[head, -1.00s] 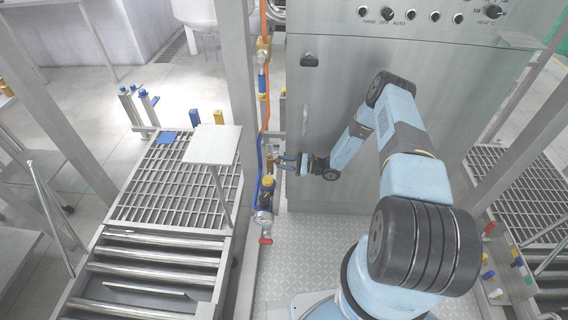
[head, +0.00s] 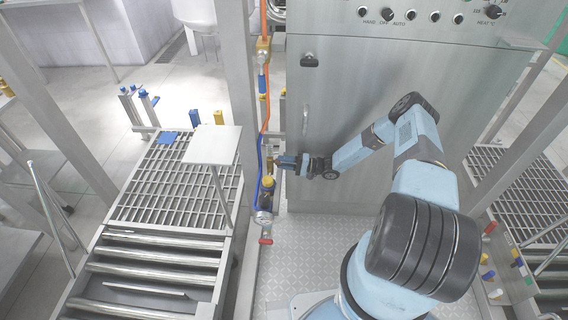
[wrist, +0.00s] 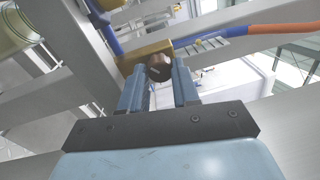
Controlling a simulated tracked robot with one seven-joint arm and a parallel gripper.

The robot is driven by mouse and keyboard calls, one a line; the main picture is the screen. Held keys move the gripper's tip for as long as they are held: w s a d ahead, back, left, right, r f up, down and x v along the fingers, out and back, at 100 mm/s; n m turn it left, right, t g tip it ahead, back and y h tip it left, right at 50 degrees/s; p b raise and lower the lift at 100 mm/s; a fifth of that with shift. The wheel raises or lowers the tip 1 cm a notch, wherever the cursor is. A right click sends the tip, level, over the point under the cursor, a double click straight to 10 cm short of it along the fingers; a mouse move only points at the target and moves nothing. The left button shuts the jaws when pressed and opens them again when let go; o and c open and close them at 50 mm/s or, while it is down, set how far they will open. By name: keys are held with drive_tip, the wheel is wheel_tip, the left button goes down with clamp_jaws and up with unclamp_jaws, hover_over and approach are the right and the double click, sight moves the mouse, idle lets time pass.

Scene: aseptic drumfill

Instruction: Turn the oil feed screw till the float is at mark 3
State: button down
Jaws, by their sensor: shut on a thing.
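My gripper (head: 283,162) is at the pipework on the left side of the steel cabinet. In the wrist view its two blue fingers (wrist: 160,78) are on either side of a round brown knob, which looks like the oil feed screw (wrist: 159,68). They are shut on it. The knob sits at the end of a brass body (wrist: 150,50) with a blue hose and an orange hose. In the head view the gripper largely hides the knob. I cannot make out the float or its marks in either view.
The steel cabinet (head: 340,115) stands right behind the gripper. Below it on the pipe are a yellow-topped fitting (head: 268,182), a round gauge (head: 263,218) and a red handle (head: 265,241). A steel post (head: 238,95) and a small plate (head: 212,145) stand to the left.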

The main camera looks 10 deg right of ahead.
drive_tip(key=shift+s+f+n+g, duration=0.1)
drive_tip(key=shift+n+g, duration=0.1)
drive_tip(key=shift+n, duration=0.95)
drive_tip(key=shift+s+f+n+g, duration=0.1)
drive_tip(key=shift+n+g, duration=0.1)
drive_tip(key=shift+n, duration=0.95)
drive_tip(key=c, duration=1.2)
unclamp_jaws()
drive_tip(key=o, duration=0.4)
drive_tip(key=shift+w+r, duration=0.1)
drive_tip(key=shift+d, duration=0.1)
drive_tip(key=d, duration=0.4)
drive_tip(key=s+d+f, duration=0.1)
drive_tip(key=d, duration=0.4)
drive_tip(key=s+d, duration=0.1)
drive_tip(key=d, duration=0.3)
drive_tip(key=shift+s+d+f, duration=0.15)
drive_tip(key=shift+s+d, duration=0.05)
